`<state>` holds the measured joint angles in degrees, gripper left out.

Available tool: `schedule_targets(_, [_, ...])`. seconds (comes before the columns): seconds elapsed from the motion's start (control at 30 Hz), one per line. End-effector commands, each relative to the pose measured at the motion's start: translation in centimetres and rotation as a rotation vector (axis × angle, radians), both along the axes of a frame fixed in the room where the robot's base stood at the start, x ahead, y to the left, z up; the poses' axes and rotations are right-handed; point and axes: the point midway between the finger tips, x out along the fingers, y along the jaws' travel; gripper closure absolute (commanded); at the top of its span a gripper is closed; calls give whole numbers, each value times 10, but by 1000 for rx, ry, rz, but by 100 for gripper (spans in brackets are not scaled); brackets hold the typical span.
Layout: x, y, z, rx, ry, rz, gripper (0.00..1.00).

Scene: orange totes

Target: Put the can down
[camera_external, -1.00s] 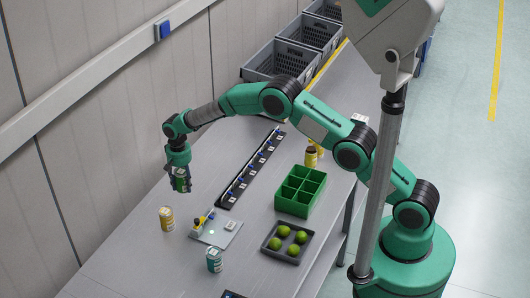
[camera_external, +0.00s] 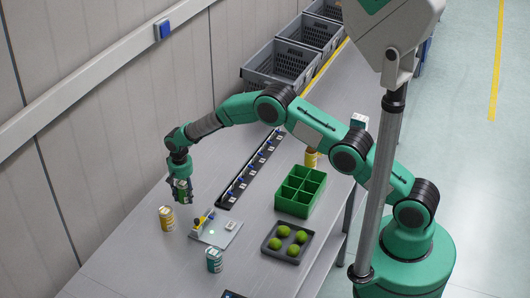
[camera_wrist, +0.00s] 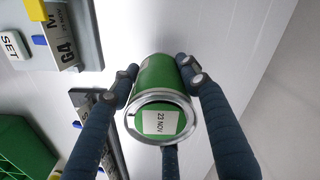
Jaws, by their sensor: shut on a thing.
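A green can (camera_wrist: 160,102) is between the fingers of my gripper (camera_wrist: 160,82) in the wrist view. Its metal-rimmed end faces the camera and bears a white label reading "23 NOV". In the external view my gripper (camera_external: 182,190) points down, shut on the green can (camera_external: 182,195), over the far left part of the table (camera_external: 225,165). I cannot tell whether the can's base touches the table.
A yellow can (camera_external: 166,218) and a teal can (camera_external: 214,260) stand nearby. A small device plate (camera_external: 222,238), a black rail (camera_external: 240,182), a green divided box (camera_external: 300,192) and a dark tray of green fruit (camera_external: 268,249) lie to the right.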

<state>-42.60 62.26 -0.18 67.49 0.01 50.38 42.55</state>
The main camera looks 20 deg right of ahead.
Motion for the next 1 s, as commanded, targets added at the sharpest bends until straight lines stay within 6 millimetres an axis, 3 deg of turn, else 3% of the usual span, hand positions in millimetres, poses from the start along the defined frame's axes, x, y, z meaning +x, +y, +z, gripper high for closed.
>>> schedule_targets(0.37, [0,0,-32,0,0,0,92])
schedule_targets(0.87, [0,0,-40,1,-1,0,92])
schedule_targets(0.9, [0,0,-40,0,0,0,49])
schedule_targets(0.97, [0,0,-40,0,0,0,37])
schedule_targets(1.0, [0,0,-39,0,0,0,36])
